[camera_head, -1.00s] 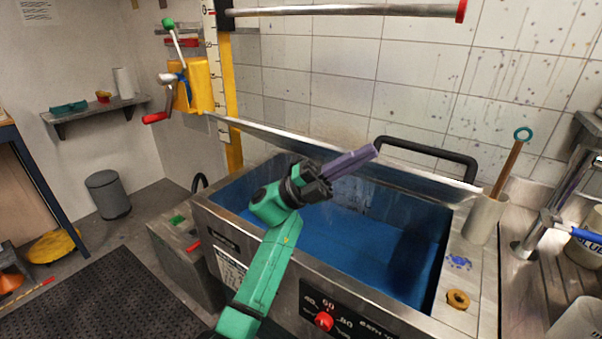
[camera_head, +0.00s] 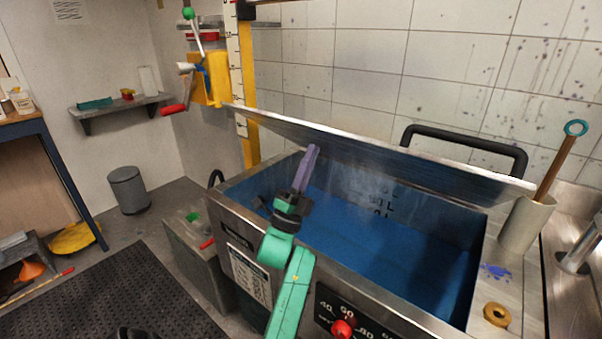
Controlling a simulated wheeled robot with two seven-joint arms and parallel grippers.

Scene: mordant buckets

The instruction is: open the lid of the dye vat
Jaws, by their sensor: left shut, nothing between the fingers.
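The dye vat (camera_head: 228,203) is a steel tank with blue liquid inside. Its steel lid (camera_head: 390,155) stands raised along the back, tilted up, with its inner face partly towards me. The black bar handle (camera_head: 515,153) shows behind the lid's upper edge, at the right. My left gripper (camera_head: 311,150) is shut and empty; its purple fingers point up over the vat's opening, tips in front of the lid's inner face. Whether they touch the lid I cannot tell. My right gripper is not in view.
A red knob (camera_head: 341,328) is on the vat's front panel. At the right stand a beige pot (camera_head: 526,222) with a wooden-handled tool and a brass ring (camera_head: 496,314). A yellow wall bracket (camera_head: 207,75) is at the left. The floor mat (camera_head: 110,300) looks mostly clear.

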